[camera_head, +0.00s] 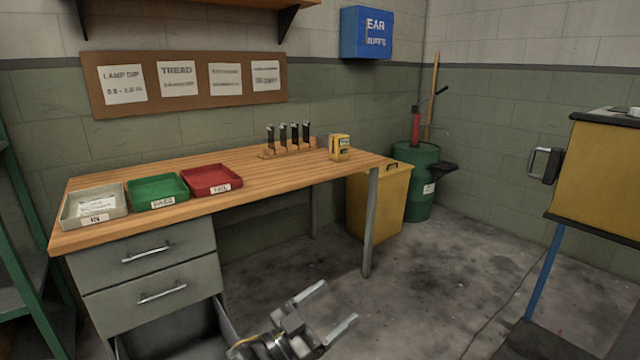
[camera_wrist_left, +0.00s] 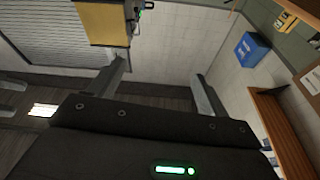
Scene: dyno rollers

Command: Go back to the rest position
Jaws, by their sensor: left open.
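My left gripper (camera_head: 327,309) shows at the bottom middle of the head view, in front of the workbench and low over the concrete floor. Its two fingers are spread apart with nothing between them. In the left wrist view the same open gripper (camera_wrist_left: 160,85) shows two separated fingers with only wall behind them. My right gripper is not in either view.
A wooden workbench (camera_head: 270,172) stands at the left with grey, green and red trays on it. Its lower drawer (camera_head: 225,325) looks pulled out, close to my left gripper. A yellow machine (camera_head: 597,180) stands at the right. Floor (camera_head: 440,290) between them is mostly clear.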

